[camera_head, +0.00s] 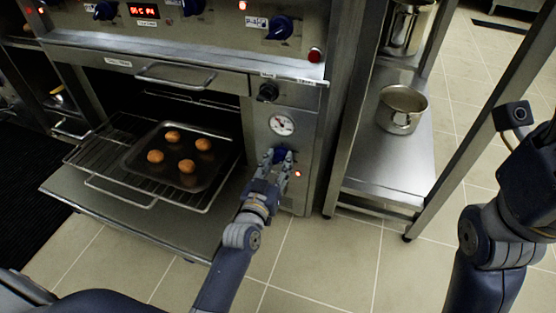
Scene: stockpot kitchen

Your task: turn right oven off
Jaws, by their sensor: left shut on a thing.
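The oven (180,45) stands at the left with its door (125,220) folded down open. A small red light (298,174) glows beside the lower knob. My left gripper (281,160) is shut on the blue knob, its fingers partly hiding it. My right arm comes in at the right edge; its gripper is out of view.
A wire rack (120,135) with a dark tray (215,163) of several round buns sticks out of the oven, left of my left arm. A steel shelf (385,170) with a pot (401,109) stands to the right. Tiled floor (330,260) is clear in front.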

